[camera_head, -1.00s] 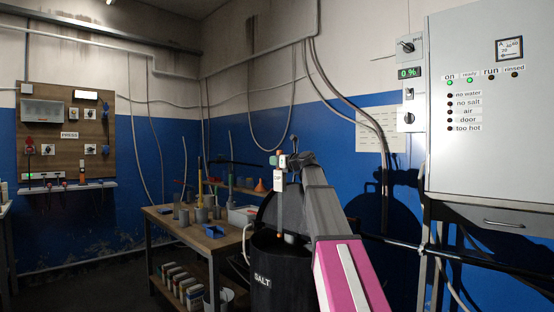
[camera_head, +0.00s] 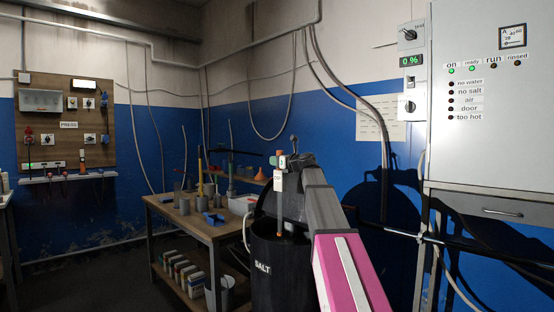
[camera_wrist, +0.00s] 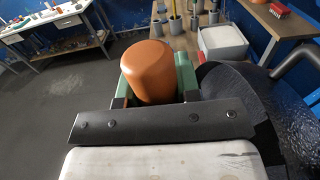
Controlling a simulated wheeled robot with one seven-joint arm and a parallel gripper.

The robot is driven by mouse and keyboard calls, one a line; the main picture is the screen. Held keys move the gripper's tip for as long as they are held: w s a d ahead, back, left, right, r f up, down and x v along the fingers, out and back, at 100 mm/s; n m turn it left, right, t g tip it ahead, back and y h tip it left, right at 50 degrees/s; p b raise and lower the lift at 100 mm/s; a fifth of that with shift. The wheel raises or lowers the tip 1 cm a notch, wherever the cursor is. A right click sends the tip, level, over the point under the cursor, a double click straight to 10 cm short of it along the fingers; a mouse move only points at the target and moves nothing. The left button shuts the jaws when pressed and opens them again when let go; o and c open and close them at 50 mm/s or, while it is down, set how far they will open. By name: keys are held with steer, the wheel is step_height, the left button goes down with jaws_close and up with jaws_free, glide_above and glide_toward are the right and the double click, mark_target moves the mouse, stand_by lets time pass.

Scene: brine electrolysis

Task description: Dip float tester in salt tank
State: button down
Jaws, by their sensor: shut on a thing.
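The tester hangs about upright over the open mouth of the black salt tank (camera_head: 279,277), marked SALT. The rod's lower end meets the tank opening and is lost behind the near rim. I cannot tell whether it touches liquid. The tank also shows dark at the right in the wrist view.
The tank's raised dark lid (camera_head: 267,203) stands behind the tester. A white control cabinet (camera_head: 487,130) is on the right, with a pipe below.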

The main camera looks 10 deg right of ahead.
step_height(320, 180, down, 21)
stand_by(3.3)
stand_by(2.3)
